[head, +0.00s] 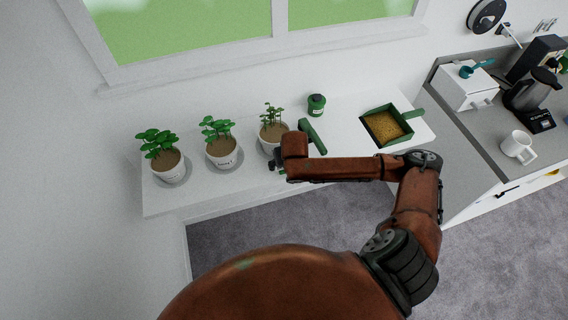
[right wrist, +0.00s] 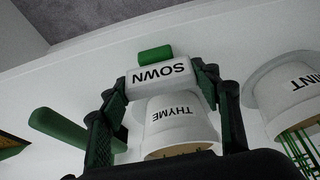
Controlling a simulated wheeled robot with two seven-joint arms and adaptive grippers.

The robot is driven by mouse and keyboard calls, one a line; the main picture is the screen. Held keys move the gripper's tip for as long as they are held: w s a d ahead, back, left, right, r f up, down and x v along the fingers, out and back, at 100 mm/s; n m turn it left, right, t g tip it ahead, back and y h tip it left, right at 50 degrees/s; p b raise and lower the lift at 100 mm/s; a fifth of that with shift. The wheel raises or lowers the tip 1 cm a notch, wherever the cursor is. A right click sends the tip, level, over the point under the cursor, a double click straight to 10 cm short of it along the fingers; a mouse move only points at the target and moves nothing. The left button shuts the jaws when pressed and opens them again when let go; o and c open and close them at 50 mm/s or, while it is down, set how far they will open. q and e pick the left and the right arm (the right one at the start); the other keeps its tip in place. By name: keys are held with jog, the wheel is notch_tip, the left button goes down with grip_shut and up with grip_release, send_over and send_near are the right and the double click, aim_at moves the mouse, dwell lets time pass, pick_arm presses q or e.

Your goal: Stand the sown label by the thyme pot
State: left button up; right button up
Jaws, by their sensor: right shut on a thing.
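The sown label is a white block with upside-down SOWN lettering (right wrist: 161,74) and a green part at its top in the right wrist view. My right gripper (right wrist: 166,88) is shut on it, one finger at each end. The white thyme pot (right wrist: 175,128) is just beyond the label in that view. In the head view the thyme pot (head: 269,148) is the rightmost of the three pots, and my right gripper (head: 279,163) is at its front right. The label is mostly hidden there by my wrist. I cannot tell whether it touches the shelf. My left gripper is out of view.
The mint pot (head: 223,159) and another pot (head: 167,169) stand to the left. A green handle (head: 314,134) lies right of the thyme pot. The white shelf's front edge is close.

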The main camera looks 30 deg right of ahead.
jog(key=shift+f, duration=0.1)
jog(key=o, duration=1.1)
jog(key=shift+c, duration=0.2)
jog(key=p+v, duration=0.1)
jog(key=v, duration=1.1)
